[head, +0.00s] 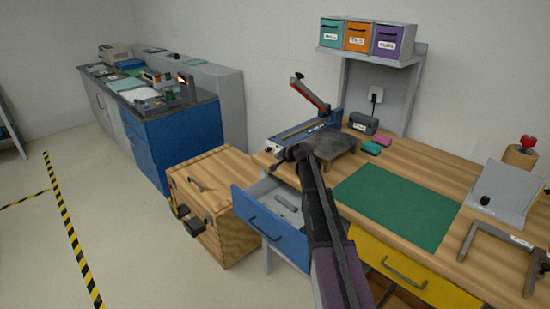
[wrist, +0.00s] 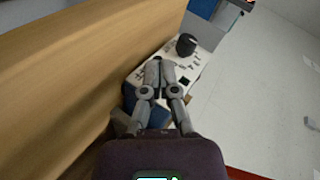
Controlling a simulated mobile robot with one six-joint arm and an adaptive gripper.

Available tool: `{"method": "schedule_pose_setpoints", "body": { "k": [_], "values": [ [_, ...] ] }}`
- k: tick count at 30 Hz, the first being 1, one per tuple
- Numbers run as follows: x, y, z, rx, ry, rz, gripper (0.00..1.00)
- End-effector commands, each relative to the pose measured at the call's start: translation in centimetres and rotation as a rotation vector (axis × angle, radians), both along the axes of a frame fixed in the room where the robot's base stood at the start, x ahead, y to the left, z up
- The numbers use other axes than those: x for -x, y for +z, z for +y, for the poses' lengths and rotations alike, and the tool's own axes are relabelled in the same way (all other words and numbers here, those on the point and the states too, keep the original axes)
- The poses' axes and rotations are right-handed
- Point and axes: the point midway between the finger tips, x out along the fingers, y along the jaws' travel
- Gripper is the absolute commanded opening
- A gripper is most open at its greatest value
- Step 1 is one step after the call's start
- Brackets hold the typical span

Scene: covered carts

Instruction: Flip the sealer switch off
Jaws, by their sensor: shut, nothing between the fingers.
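The sealer (head: 306,130) stands at the back left of the wooden bench, blue, with its red-handled lever (head: 311,95) raised. My gripper (head: 281,161) is in front of its left end, small and partly lost against my arm. In the wrist view, my gripper (wrist: 159,62) has its fingers together and empty. Past the fingers is a pale panel (wrist: 205,60) with dark markings, a black knob (wrist: 186,45) and a small dark square (wrist: 184,82) that may be the switch. I cannot tell the switch's position, or whether the fingertips touch the panel.
An open blue drawer (head: 271,232) juts out below my gripper. A wooden cabinet (head: 211,200) stands to its left. A grey plate stand (head: 338,145) is right of the sealer. A green mat (head: 396,206) lies on the bench. Floor is clear at left.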

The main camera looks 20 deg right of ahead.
Motion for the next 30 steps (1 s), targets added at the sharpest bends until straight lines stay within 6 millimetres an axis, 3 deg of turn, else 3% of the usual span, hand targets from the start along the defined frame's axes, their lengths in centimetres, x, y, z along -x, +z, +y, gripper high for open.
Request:
{"method": "schedule_pose_setpoints", "body": {
  "k": [12,30],
  "values": [
    [0.1,0.4,-1.4,-0.004,-0.013,0.002,0.00],
    [0.2,1.6,-1.6,-0.004,-0.016,0.002,0.00]
  ]
}}
